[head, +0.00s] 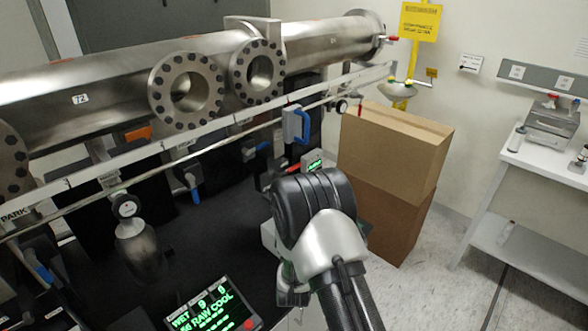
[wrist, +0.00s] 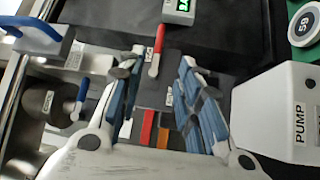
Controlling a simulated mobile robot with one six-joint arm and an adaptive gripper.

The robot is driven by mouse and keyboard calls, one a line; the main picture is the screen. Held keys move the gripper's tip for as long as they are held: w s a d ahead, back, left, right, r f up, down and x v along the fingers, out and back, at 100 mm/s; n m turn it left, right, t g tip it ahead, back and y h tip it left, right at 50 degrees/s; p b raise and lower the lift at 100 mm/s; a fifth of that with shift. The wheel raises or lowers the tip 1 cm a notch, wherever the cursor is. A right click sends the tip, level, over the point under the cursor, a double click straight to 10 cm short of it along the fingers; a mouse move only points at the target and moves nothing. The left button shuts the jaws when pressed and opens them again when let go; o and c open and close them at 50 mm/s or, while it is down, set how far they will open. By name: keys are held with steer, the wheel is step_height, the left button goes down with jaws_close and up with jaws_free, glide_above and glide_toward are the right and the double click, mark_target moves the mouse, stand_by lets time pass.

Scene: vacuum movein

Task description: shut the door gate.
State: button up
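No label in view lets me tell for sure which part is the door gate. In the wrist view a red lever (wrist: 157,52) stands on a dark plate beyond my fingertips, roughly in line with the gap between them. A white block with a blue handle (wrist: 38,30) is at the upper left there; what looks like the same blue-handled block (head: 297,124) sits under the pipe in the head view. My gripper (wrist: 160,70) is open, its blue-padded fingers apart with nothing seen held. In the head view my own arm hides the gripper.
A large steel pipe with flanges (head: 187,90) and a white rail (head: 180,138) cross above the black bench (head: 215,240). A box marked PUMP (wrist: 285,112) is close right of my fingers. Cardboard boxes (head: 395,150) and a white side table (head: 540,165) stand right, with floor between.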

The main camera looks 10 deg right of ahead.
mark_target(294, 166)
steer(key=b+x, duration=0.2)
steer(key=x, duration=1.4)
steer(key=shift+w, duration=0.1)
jaws_close()
